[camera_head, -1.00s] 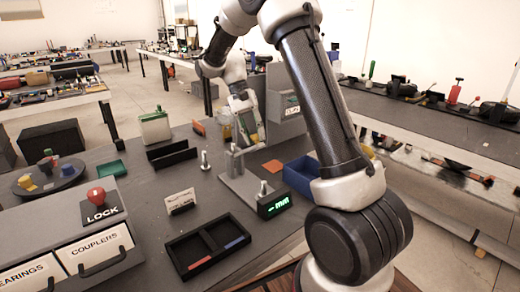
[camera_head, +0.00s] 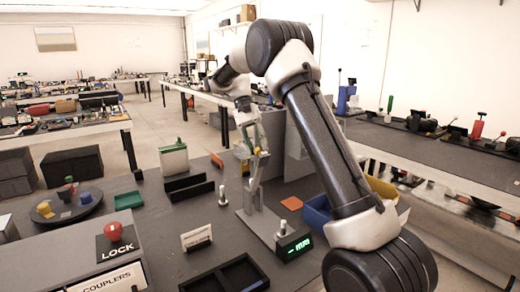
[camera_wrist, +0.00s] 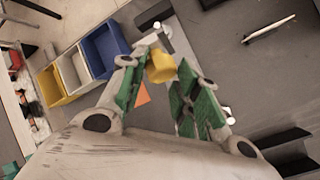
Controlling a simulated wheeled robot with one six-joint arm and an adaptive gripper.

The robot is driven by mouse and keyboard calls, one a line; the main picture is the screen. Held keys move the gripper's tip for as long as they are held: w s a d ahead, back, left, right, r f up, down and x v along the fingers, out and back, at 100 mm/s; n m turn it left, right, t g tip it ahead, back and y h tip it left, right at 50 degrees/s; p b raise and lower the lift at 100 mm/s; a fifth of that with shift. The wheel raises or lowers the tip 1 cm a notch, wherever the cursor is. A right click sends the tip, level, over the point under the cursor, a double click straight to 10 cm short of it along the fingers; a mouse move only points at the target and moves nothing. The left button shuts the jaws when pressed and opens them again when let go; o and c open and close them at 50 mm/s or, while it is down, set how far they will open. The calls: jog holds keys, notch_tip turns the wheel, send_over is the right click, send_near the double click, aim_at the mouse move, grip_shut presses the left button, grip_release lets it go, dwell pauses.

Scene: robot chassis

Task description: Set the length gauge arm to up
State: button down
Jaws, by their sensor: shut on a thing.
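The length gauge (camera_head: 262,224) has a grey base on the bench, with a green-lit display (camera_head: 293,246) at its near end. Its slim grey arm (camera_head: 254,182) stands steeply up from the far part of the base, leaning slightly right. My gripper (camera_head: 255,145) is at the top of that arm, with its fingers pointing down. In the wrist view, a yellow piece (camera_wrist: 160,68) shows between the green-padded fingers of my gripper (camera_wrist: 168,75). My gripper is shut on the gauge arm, but the fingers partly hide the contact.
A blue bin (camera_head: 318,215) stands right of the gauge. An orange flat piece (camera_head: 291,203) lies beside it. A grey cabinet stands behind.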

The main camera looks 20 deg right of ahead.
jog(key=shift+w+a+f, duration=0.25)
jog(key=shift+a+f, duration=0.1)
jog(key=shift+f, duration=0.3)
jog(key=c, duration=1.4)
grip_release()
jog(key=shift+c, duration=0.2)
jog(key=o, duration=0.3)
jog(key=shift+w+a+f, duration=0.1)
jog(key=shift+w+f, duration=0.05)
jog(key=shift+w, duration=0.05)
jog(key=v, duration=0.7)
jog(key=shift+r, duration=0.4)
